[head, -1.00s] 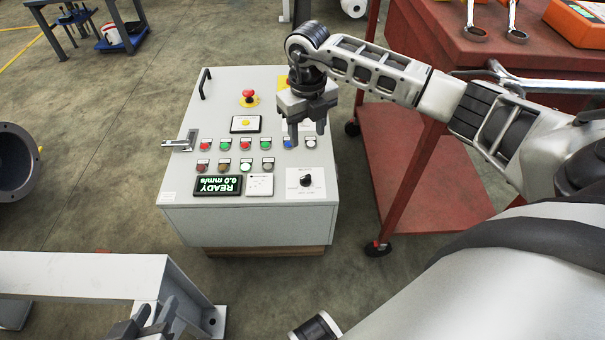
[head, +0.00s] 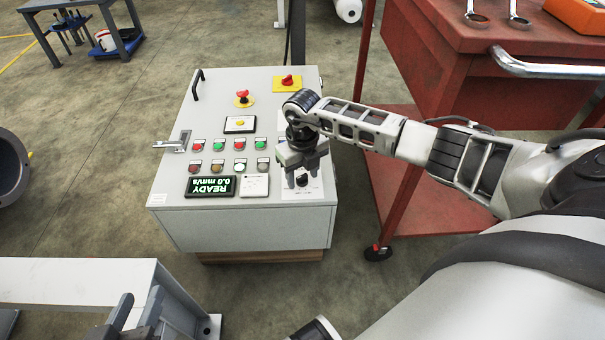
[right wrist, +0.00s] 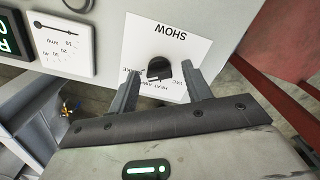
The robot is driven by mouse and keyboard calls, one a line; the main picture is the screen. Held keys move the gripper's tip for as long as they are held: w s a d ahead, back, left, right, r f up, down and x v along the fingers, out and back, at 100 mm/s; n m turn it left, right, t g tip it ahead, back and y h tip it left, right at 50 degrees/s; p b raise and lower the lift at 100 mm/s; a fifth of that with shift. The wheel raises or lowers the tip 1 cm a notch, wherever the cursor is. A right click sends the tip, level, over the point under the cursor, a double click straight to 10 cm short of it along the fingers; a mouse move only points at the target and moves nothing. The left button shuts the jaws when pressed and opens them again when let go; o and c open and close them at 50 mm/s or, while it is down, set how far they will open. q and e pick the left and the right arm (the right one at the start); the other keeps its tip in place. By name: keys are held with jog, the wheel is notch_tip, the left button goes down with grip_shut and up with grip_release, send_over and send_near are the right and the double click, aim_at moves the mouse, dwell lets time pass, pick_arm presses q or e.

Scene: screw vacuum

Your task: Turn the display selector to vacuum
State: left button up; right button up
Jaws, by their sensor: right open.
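The display selector (right wrist: 160,68) is a black knob on a white plate marked SHOW, which appears upside down in the right wrist view. The VAC mark (right wrist: 178,85) is at the plate's lower right, near one finger. My right gripper (head: 302,181) is open over the selector plate (head: 312,192). In the right wrist view its fingertips (right wrist: 160,76) stand either side of the knob; I cannot tell whether they touch it. In the head view the gripper hides most of the knob. The display (head: 210,186) reads READY 0.0 mm/s. My left gripper (head: 136,312) is open and empty at the bottom.
The grey control cabinet (head: 230,222) carries several coloured buttons, a red emergency stop (head: 242,94) and a red switch (head: 288,82). A gauge-marked panel (right wrist: 62,45) lies beside the selector plate. A red tool cart (head: 425,190) stands to the right. A grey frame (head: 75,280) is at lower left.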

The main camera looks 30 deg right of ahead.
jog(key=shift+c, duration=0.3)
jog(key=c, duration=0.9)
jog(key=shift+c, duration=0.2)
